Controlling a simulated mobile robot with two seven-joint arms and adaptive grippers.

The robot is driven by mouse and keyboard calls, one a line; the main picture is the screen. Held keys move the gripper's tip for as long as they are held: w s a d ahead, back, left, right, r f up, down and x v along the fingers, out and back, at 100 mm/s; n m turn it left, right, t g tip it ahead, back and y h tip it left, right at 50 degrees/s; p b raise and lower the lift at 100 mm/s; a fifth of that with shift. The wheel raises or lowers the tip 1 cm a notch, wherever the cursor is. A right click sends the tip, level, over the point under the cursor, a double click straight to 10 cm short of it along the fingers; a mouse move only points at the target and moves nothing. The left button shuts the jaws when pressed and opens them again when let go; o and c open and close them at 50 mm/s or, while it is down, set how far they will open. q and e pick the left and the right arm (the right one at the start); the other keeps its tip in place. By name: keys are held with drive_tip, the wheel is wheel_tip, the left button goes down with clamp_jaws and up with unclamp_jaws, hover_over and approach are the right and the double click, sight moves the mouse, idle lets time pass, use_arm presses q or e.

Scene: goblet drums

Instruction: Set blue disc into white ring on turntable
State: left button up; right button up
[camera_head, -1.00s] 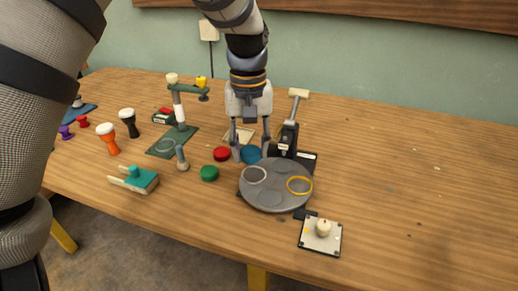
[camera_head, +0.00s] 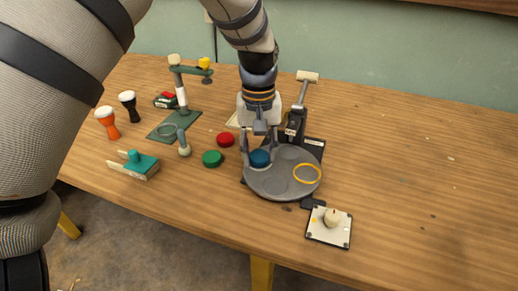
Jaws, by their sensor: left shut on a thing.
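My left gripper (camera_head: 260,155) points down and is shut on the blue disc (camera_head: 260,159), with a finger on either side of it. The disc is over the left part of the grey turntable (camera_head: 272,189). A yellow ring (camera_head: 307,181) lies on the turntable's right part. My right gripper is not in view.
A red disc (camera_head: 226,139) and a green disc (camera_head: 212,158) lie left of the turntable. A black press-like device (camera_head: 295,124) stands behind it. A white plate with a knob (camera_head: 331,218) is in front right. The table's right side is clear.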

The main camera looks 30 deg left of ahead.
sight(259, 155)
use_arm(q)
drive_tip(key=shift+f, duration=0.15)
drive_tip(key=shift+s+f, duration=0.1)
drive_tip(key=shift+f, duration=0.1)
drive_tip(key=o, duration=0.9)
drive_tip(key=shift+f, duration=0.15)
drive_tip(key=shift+c, duration=0.2)
wheel_tip(259, 155, up, 14)
drive_tip(key=shift+f+p, duration=0.2)
drive_tip(key=shift+p, duration=0.15)
drive_tip(key=shift+f, duration=0.1)
